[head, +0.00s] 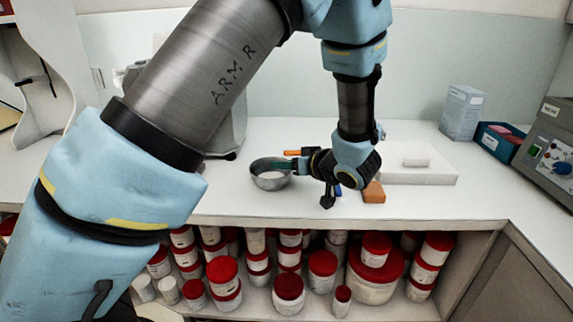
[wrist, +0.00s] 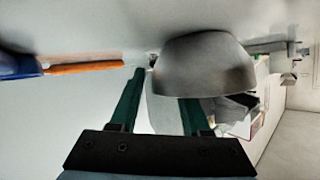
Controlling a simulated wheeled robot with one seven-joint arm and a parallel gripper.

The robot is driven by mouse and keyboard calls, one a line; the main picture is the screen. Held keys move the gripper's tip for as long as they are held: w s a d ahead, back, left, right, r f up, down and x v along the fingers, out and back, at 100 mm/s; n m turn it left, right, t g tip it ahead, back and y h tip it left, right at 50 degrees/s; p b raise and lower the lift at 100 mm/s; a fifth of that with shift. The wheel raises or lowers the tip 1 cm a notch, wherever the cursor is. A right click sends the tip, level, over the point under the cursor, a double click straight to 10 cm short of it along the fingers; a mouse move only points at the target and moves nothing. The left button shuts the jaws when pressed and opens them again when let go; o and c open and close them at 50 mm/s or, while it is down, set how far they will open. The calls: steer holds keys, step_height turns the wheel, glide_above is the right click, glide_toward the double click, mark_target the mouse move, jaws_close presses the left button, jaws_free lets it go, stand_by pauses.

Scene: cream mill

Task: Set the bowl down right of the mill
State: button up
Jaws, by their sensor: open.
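The metal bowl (head: 270,178) stands upright on the white counter with pale contents in it. My gripper (head: 294,165) is open at the bowl's right side, its green fingers pointing left at the rim. In the wrist view the bowl (wrist: 205,62) looks upside down and close.
An orange strip (head: 292,153) lies behind the bowl. An orange-brown block (head: 373,193) is near the front edge, with a white slab (head: 430,178) to its right. Farther right are a box (head: 462,112), a blue tray (head: 490,148) and a grey device (head: 550,150). Red-lidded jars fill the shelf below.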

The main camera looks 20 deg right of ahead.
steer(key=b+v, duration=0.1)
steer(key=v, duration=1.1)
steer(key=w+a+g+h, duration=0.1)
steer(key=w+a+h, duration=0.1)
steer(key=w, duration=0.3)
steer(key=w+a+m+g+h, duration=0.1)
steer(key=w+a+h, duration=0.1)
steer(key=w, duration=0.3)
steer(key=w+a+g+h, duration=0.1)
steer(key=w+a+h, duration=0.1)
steer(key=w+a, duration=0.2)
steer(key=shift+w+a, duration=0.15)
steer(key=shift+w, duration=0.35)
steer(key=shift+w+a, duration=0.15)
steer(key=shift+w, duration=0.35)
steer(key=s+a+f+g, duration=0.1)
steer(key=a, duration=0.3)
steer(key=s+a+g, duration=0.1)
steer(key=a+g, duration=0.1)
steer(key=a, duration=0.2)
steer(key=s+a+f+m+g, duration=0.1)
steer(key=a, duration=0.4)
steer(key=shift+s+f, duration=0.3)
steer(key=s+a+f+g+y, duration=0.2)
steer(key=s+a+g, duration=0.2)
steer(key=s+a, duration=0.5)
steer(key=a, duration=0.4)
steer(key=shift+a, duration=0.25)
steer(key=shift+s, duration=0.1)
